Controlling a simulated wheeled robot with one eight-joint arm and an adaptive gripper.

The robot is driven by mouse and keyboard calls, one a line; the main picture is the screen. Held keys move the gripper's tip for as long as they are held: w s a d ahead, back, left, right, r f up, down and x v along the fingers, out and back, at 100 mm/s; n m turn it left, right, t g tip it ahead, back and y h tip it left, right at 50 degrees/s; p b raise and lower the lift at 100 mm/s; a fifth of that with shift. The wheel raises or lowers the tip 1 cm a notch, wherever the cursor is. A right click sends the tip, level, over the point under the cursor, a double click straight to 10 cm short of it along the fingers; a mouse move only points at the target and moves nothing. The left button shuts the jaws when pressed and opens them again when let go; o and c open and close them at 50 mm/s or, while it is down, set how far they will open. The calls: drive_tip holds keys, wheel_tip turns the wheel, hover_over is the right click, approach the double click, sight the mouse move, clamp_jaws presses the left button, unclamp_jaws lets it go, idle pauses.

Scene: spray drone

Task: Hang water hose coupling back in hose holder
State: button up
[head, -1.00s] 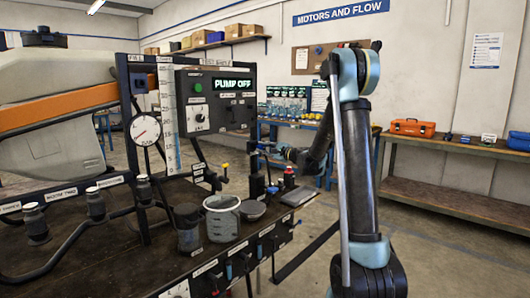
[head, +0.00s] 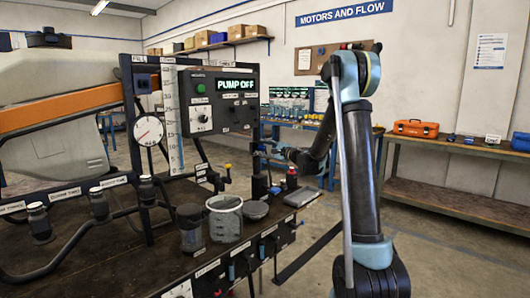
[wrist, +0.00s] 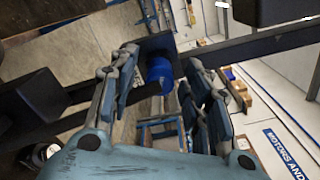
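My gripper (wrist: 163,62) is open in the wrist view, with one finger on each side of a blue cylinder (wrist: 159,76). The cylinder sits at a dark bracket or bar, beyond or between the fingertips; I see no clear contact. I cannot tell whether it is the hose coupling. In the head view my gripper (head: 264,150) is small, at the right of the pump panel, above the bench's far end. The hose holder cannot be made out with certainty in either view.
The dark bench (head: 110,262) carries a clear measuring cup (head: 225,220), a dark jar (head: 190,232) and a red-capped bottle (head: 292,177). The pump panel (head: 219,100) reads PUMP OFF. A workbench with an orange toolbox (head: 416,129) stands at right. Open floor lies between.

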drive_tip(key=shift+d, duration=0.1)
drive_tip(key=v, duration=1.1)
drive_tip(key=shift+s+d, duration=0.3)
drive_tip(key=shift+s, duration=0.1)
drive_tip(key=s+d+f+n+g+h, duration=0.2)
drive_tip(key=s+f+n+g+h, duration=0.15)
drive_tip(key=s, duration=0.75)
drive_tip(key=s+d+f+n+g+h, duration=0.2)
drive_tip(key=s+n, duration=0.3)
drive_tip(key=s, duration=0.6)
drive_tip(key=s+d+f+n+g+h, duration=0.1)
drive_tip(key=s+d+f+h, duration=0.3)
drive_tip(key=s, duration=0.8)
drive_tip(key=s+d+f+n+g+h, duration=0.2)
drive_tip(key=s+d+f+n+h, duration=0.2)
drive_tip(key=s+d+f, duration=0.4)
drive_tip(key=s+d, duration=0.4)
drive_tip(key=d, duration=0.1)
drive_tip(key=shift+s+f+h, duration=0.35)
drive_tip(key=shift+s, duration=0.05)
